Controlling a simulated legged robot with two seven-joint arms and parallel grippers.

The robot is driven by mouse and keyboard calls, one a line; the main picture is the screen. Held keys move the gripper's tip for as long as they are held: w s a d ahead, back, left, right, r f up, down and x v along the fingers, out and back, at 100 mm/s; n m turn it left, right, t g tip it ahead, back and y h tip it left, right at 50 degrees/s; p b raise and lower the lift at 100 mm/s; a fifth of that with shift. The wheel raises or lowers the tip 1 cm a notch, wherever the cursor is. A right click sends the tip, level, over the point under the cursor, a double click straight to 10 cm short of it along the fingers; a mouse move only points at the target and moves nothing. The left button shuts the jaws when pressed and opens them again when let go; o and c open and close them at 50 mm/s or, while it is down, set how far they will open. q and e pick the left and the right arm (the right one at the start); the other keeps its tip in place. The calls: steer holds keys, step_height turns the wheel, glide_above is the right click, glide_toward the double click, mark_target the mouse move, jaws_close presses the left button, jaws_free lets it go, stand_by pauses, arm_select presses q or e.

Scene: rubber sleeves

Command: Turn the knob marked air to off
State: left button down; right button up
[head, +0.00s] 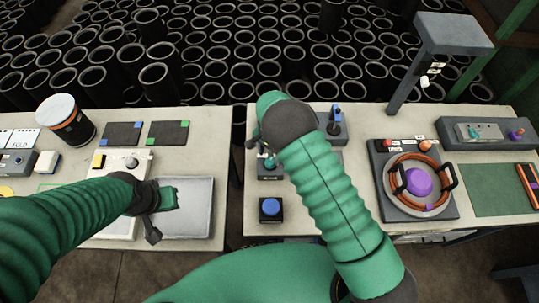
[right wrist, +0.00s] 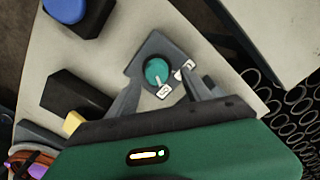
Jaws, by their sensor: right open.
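A teal knob (head: 268,162) on a dark grey box sits near the left edge of the right table. In the right wrist view the teal knob (right wrist: 156,70) has a pale pointer line aimed at a white label (right wrist: 163,92). A second white label (right wrist: 184,69) is beside it; I cannot read either surely. My right gripper (right wrist: 164,86) is open, its two fingers on either side of the knob box, with nothing visibly held. Whether they touch it I cannot tell. My left gripper (head: 160,205) is over the grey tray (head: 202,225) on the left table; its jaws are unclear.
A blue button (head: 270,208) is in front of the knob box. A joystick box (head: 332,122) is behind my right arm. A gap separates the tables. Many black sleeves stand behind.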

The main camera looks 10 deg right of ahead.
steer(key=shift+f, duration=0.6)
steer(key=shift+s+f, duration=0.35)
steer(key=shift+s, duration=0.05)
steer(key=shift+w+f, duration=0.15)
steer(key=shift+w, duration=0.05)
steer(key=c, duration=0.6)
jaws_close()
